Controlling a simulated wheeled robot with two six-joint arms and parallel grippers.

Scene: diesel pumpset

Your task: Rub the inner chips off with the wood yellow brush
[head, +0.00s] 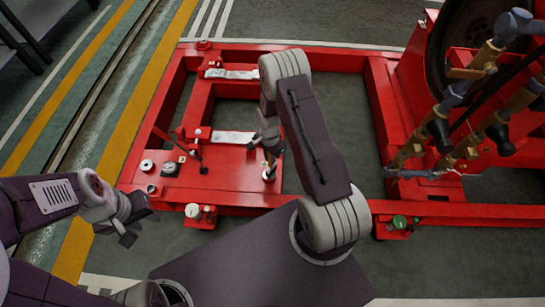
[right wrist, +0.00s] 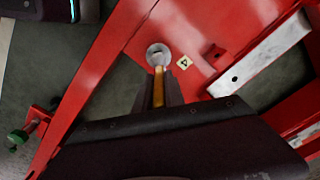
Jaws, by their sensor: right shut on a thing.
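My right gripper (head: 268,145) points down over the red plate and is shut on the yellow wooden brush (right wrist: 158,92). In the right wrist view, the brush's handle shows between the two dark fingers (right wrist: 160,98). The brush's far end is at a round silver cup-like fitting (right wrist: 158,50) on the red plate; I cannot tell how deep it reaches inside. In the head view this fitting (head: 268,174) sits just below the gripper. The chips cannot be made out. My left gripper (head: 135,220) is empty, with its fingers apart, left of the red frame.
The red pumpset frame (head: 285,199) fills the middle. Pipes and a large wheel (head: 475,25) rise at the right.

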